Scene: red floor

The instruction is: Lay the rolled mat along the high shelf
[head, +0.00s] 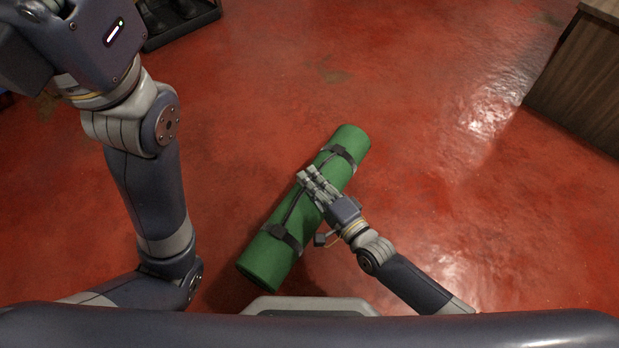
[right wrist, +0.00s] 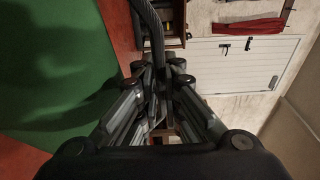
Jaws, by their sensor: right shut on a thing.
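The rolled mat is a green roll (head: 268,262) with black straps and a carry strap along it. It lies at a slant in the middle of the head view. My right gripper (head: 312,182) is over the middle of the roll, shut on its carry strap. In the right wrist view the strap (right wrist: 152,35) passes up from between the fingers, and the green roll (right wrist: 50,70) fills the left side. My left arm crosses the left of the head view, but its gripper is out of the picture. The high shelf is not clearly seen.
A dark tray (head: 180,22) with dark things in it is at the top left. A brown wooden cabinet (head: 575,85) stands at the right edge. The red floor between them is clear. The right wrist view shows a white door (right wrist: 245,65) and a small wooden shelf unit (right wrist: 172,25).

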